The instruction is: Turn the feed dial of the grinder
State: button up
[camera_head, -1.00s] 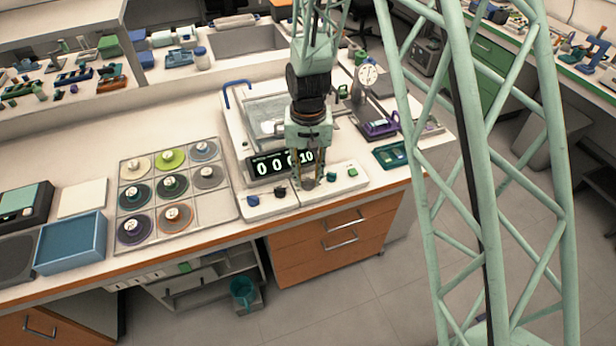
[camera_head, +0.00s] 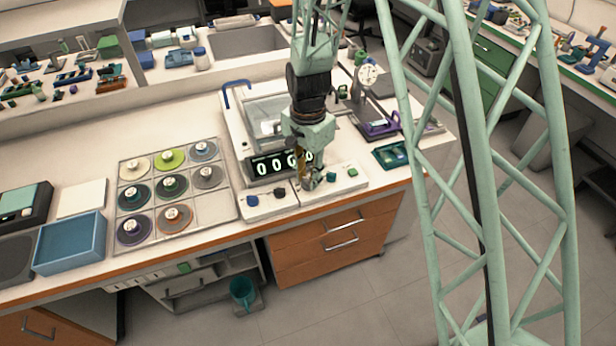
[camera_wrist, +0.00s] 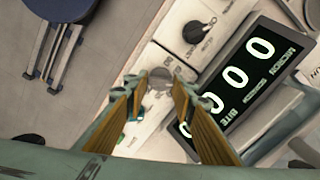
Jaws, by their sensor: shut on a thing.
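The grinder (camera_head: 237,121) stands on the bench with a white front panel and a black display (camera_head: 268,166) with glowing digits. The display also shows in the wrist view (camera_wrist: 245,75) with several zeros; my right finger covers part of its lower end. My gripper (camera_head: 308,182) points down at the front panel, below the display. In the head view the fingers mostly hide the dial.
Dark knobs (camera_head: 280,192) and a blue knob (camera_head: 253,201) sit left on the panel; a green button (camera_head: 353,172) sits right. A tray of round discs (camera_head: 227,208) lies left of the grinder.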

aim_at(308, 180)
jog(key=shift+m, duration=0.6)
jog(key=o, duration=0.9)
jog(key=shift+r, duration=0.15)
notch_tip(308, 180, up, 12)
jog(key=shift+f, duration=0.15)
dwell(0.6)
dwell(0.5)
